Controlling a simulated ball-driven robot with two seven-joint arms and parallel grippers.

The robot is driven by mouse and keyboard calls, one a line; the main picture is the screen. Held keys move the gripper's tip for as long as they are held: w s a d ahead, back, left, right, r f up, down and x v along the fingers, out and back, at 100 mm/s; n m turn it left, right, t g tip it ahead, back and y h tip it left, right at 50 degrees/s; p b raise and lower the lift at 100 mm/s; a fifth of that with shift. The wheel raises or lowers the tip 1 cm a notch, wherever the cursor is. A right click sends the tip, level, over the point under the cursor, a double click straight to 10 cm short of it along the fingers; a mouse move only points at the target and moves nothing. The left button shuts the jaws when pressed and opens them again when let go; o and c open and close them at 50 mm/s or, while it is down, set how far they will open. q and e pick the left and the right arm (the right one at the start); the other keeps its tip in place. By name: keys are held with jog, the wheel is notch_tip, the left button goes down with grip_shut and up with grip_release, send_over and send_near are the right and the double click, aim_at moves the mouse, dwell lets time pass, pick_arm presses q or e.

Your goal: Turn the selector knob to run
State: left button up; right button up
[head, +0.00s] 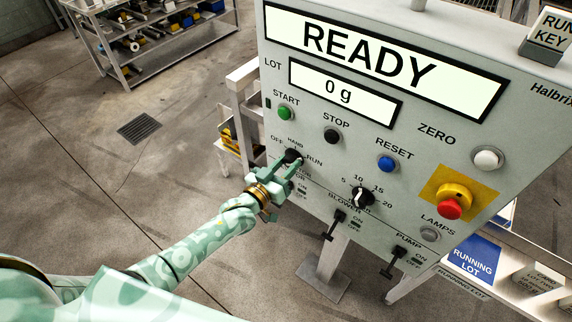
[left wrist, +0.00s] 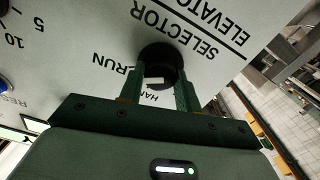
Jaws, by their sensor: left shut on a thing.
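The selector knob (head: 293,155) is a round black knob on the pale green control panel (head: 300,135), left of the middle. OFF, HAND and RUN are printed around it. My left gripper (head: 290,163) reaches the panel from the lower left and is shut on the knob. In the left wrist view, the knob (left wrist: 161,62) sits between the two green fingers (left wrist: 160,92). A white mark shows low on the knob between the fingers, on the side of the HAND label; its exact setting is hard to tell. RUN is printed to its left there. My right gripper is out of view.
Near the knob are a green start button (head: 285,113), a black stop button (head: 331,135), a blue reset button (head: 387,163) and a dial (head: 362,197). A red emergency stop (head: 451,205) is at the right. The display (head: 380,58) reads READY. Open floor lies left.

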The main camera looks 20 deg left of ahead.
pick_arm(q)
jog(key=shift+s+f, duration=0.1)
jog(key=o, duration=1)
jog(key=shift+c, duration=0.2)
jog(key=p+v, duration=0.1)
jog(key=v, duration=1.5)
jog(key=shift+s, duration=0.15)
